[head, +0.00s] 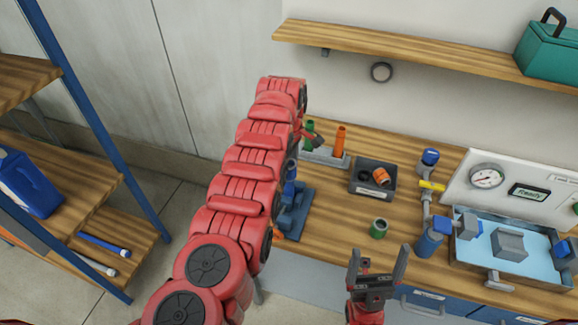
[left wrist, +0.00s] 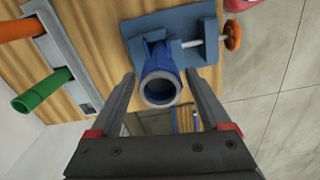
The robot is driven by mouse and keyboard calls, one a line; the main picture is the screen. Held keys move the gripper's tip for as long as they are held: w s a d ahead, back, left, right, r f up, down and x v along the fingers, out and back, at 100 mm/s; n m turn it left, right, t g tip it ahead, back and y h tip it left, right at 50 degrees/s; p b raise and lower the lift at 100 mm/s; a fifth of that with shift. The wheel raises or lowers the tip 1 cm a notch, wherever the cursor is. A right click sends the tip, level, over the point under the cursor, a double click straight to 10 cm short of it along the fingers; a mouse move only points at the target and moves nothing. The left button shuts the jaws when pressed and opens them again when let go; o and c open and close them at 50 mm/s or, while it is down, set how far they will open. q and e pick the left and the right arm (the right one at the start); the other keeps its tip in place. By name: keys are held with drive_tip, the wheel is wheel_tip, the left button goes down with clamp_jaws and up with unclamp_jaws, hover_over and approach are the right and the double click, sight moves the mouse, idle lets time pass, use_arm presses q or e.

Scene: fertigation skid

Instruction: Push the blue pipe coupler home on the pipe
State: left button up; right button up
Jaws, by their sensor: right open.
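The blue pipe coupler (left wrist: 160,88) shows end-on in the left wrist view, a blue sleeve with a grey rim and dark bore. It stands at the blue vise (left wrist: 178,35); how far it sits on the pipe is hidden. My left gripper (left wrist: 165,78) is open, with one finger on each side of the coupler and gaps between. My right gripper (head: 379,253) is open and empty at the table's front edge.
A rack holds a green pipe (head: 309,132) and an orange pipe (head: 340,140). A dark tray (head: 372,193) holds an orange coupler (head: 381,176). A green coupler (head: 379,228) stands on the table. Blue valves and a water basin (head: 480,270) stand at right.

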use_arm(q)
drive_tip(key=shift+r, duration=0.15)
drive_tip(key=shift+r, duration=2.1)
drive_tip(key=o, duration=0.3)
